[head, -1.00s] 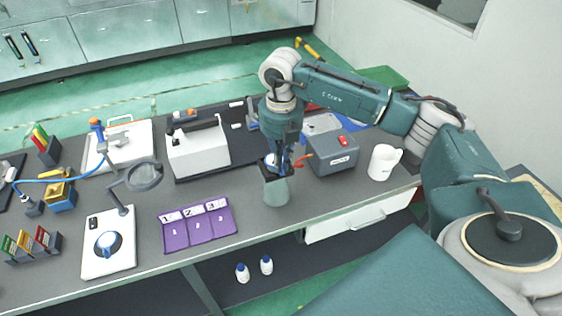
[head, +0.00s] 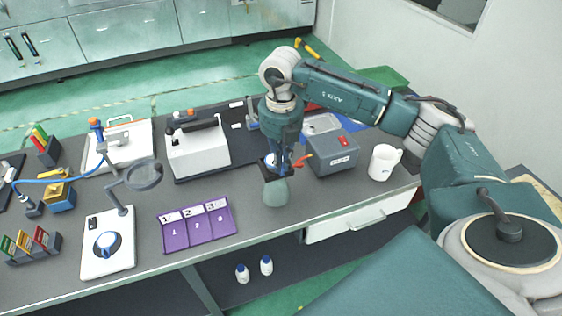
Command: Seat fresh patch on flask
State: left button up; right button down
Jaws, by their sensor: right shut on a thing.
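My right gripper (head: 273,165) points down over the front part of the bench, right of the purple mat. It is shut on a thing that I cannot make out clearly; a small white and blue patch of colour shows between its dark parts. A grey-green tapered piece (head: 276,192) shows directly below the fingers; I cannot tell if it is held or stands on the bench. I cannot tell which thing is the flask or the fresh patch. My left gripper is out of view.
A purple mat (head: 188,237) numbered 1 to 3 lies left of the gripper. A grey box with a red button (head: 335,158) and a white mug (head: 383,162) stand right. A magnifier (head: 145,176) overhangs the left side. A white machine (head: 198,151) stands behind.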

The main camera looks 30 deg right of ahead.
jog(key=shift+f+b, duration=0.85)
jog(key=shift+f, duration=0.35)
jog(key=c, duration=1.8)
grip_release()
jog(key=shift+r, duration=0.15)
notch_tip(320, 180, up, 12)
jog(key=shift+f, duration=0.1)
